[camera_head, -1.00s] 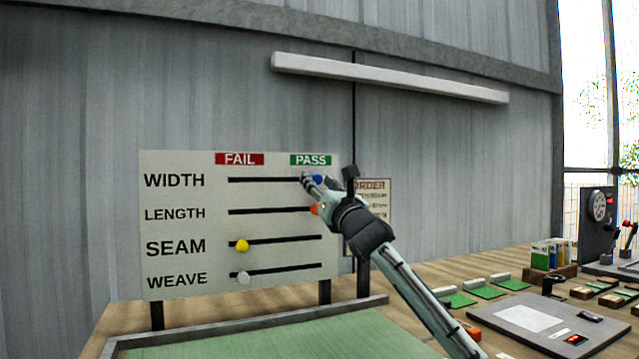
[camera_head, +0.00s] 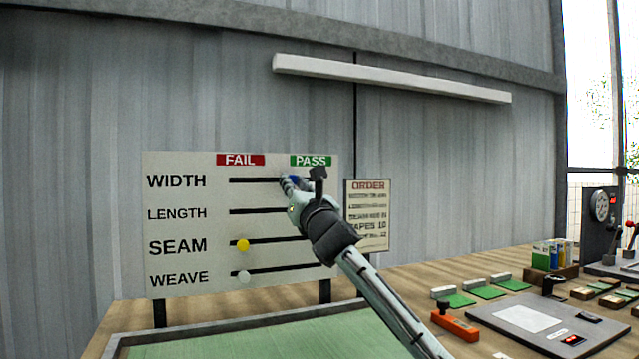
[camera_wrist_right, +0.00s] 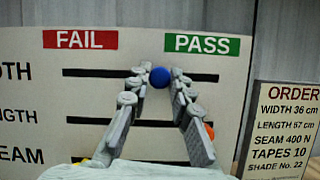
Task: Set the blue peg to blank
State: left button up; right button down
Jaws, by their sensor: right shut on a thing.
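The white board (camera_head: 190,228) has slots labelled WIDTH, LENGTH, SEAM and WEAVE, under a red FAIL label (camera_head: 240,160) and a green PASS label (camera_head: 310,160). The blue peg (camera_wrist_right: 160,77) sits on the WIDTH slot, just left of under PASS in the right wrist view. My right gripper (camera_wrist_right: 159,82) is shut on it, one finger on each side. In the head view the gripper (camera_head: 292,184) mostly covers the peg. The yellow peg (camera_head: 243,245) and white peg (camera_head: 244,276) are at the left of SEAM and WEAVE. An orange peg (camera_wrist_right: 209,131) is partly hidden behind a finger. My left gripper is out of view.
An ORDER sheet (camera_head: 368,215) stands right of the board. A green-topped tray (camera_head: 240,338) lies in front. On the bench at right are an orange tool (camera_head: 455,324), a grey plate (camera_head: 545,325) and green cards (camera_head: 487,292).

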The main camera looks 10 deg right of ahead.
jog(key=a, duration=0.2)
jog(key=shift+s+a, duration=0.25)
jog(key=shift+a, duration=0.05)
jog(key=shift+f, duration=0.1)
jog(key=c, duration=1.3)
grip_release()
jog(key=shift+c, duration=0.2)
jog(key=shift+s, duration=0.1)
jog(key=v, duration=1.1)
jog(key=shift+s+f, duration=0.15)
jog(key=shift+s, duration=0.2)
jog(key=shift+d, duration=0.15)
